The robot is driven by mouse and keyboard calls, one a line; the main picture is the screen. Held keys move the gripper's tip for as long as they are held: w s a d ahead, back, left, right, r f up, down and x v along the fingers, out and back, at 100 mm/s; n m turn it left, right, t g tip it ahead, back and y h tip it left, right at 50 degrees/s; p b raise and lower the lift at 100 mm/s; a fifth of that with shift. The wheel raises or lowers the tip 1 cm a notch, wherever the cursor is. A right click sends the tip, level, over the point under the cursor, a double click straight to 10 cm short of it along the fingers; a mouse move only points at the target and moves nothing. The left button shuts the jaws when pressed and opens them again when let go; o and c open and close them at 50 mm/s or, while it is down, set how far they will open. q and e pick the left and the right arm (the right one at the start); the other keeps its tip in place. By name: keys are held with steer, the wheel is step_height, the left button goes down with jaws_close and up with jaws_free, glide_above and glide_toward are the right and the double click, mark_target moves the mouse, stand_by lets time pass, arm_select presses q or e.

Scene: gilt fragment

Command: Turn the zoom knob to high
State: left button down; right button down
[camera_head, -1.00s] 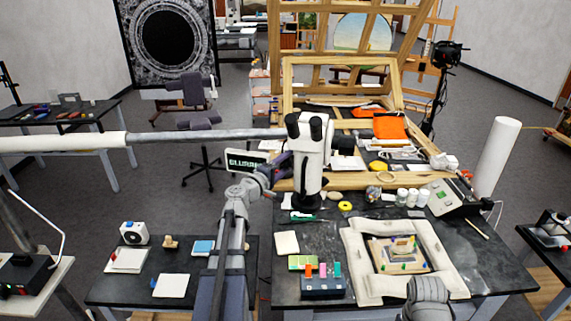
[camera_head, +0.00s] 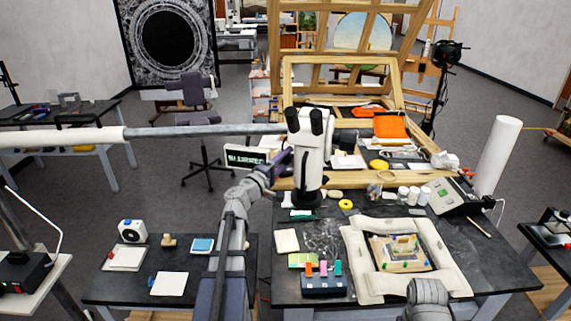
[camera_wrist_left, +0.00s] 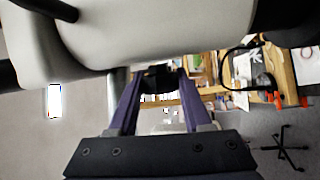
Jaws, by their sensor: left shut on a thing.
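The white microscope (camera_head: 309,150) with dark eyepieces stands upright at the back left of the middle table. My left gripper (camera_head: 284,161) is at its left side, below the head. In the left wrist view the two purple fingers (camera_wrist_left: 158,88) close on a dark knob (camera_wrist_left: 160,77) on the underside of the pale microscope body (camera_wrist_left: 150,35); the knob's markings are hidden. A small screen (camera_head: 246,157) left of the microscope shows light green text, too small to read surely. Of my right arm only grey links show at the lower right.
A padded white frame (camera_head: 360,276) around a gilt fragment (camera_head: 401,247) lies on the dark table. A grey lamp arm (camera_head: 200,131) crosses behind my left arm.

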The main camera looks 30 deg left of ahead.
arm_select(q)
steer(key=shift+c, duration=1.7)
jaws_free()
steer(key=s+f, duration=0.1)
steer(key=s, duration=0.6)
steer(key=shift+s+a+b, duration=0.3)
steer(key=shift+a+b, duration=0.1)
steer(key=shift+a, duration=0.05)
steer(key=shift+f, duration=0.1)
